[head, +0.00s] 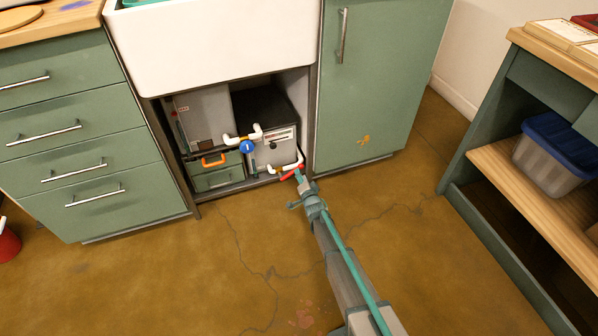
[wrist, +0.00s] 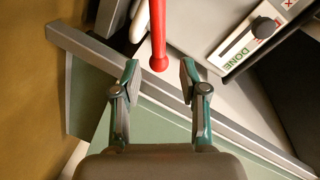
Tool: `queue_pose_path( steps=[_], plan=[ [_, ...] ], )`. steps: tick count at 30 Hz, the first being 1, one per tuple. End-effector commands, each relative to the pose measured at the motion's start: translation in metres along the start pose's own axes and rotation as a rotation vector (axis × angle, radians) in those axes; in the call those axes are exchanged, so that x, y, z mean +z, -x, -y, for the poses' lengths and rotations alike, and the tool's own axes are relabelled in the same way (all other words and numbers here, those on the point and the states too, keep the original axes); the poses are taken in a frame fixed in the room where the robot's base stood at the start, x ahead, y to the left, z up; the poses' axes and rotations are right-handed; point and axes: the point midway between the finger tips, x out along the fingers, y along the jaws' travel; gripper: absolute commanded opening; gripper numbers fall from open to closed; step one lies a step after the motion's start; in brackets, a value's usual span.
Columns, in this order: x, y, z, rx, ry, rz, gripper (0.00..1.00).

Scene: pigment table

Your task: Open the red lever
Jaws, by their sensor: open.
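The red lever (head: 289,173) is low in the open bay under the white sink, beside white pipe pieces. In the wrist view the red lever (wrist: 158,30) comes down from the top edge and ends in a rounded tip. My gripper (head: 301,178) is at the front of the bay, close to the lever. In the wrist view my gripper (wrist: 159,78) has its two fingers apart. The lever's tip is centred between them, at or just beyond the fingertips, with a gap on both sides. The lever's far end is out of the wrist view.
A blue valve (head: 247,147) and an orange handle (head: 213,160) are in the bay, left of the lever. A box panel with a black slider (wrist: 240,38) marked DONE is right of the lever. A grey frame bar (wrist: 90,60) crosses behind my fingers.

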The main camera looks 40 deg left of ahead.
Motion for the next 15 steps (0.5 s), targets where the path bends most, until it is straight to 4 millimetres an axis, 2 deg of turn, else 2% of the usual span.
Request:
queue_pose_path(
  steps=[1, 6, 10, 15],
  plan=[
    [-0.001, 0.015, 0.001, 0.0, 0.0, 0.0, 0.43],
    [-0.001, 0.045, 0.001, 0.0, 0.0, -0.001, 0.43],
    [-0.001, 0.057, 0.0, 0.0, 0.0, -0.001, 0.43],
    [-0.001, 0.06, 0.0, 0.0, 0.0, -0.001, 0.43]
  ],
)
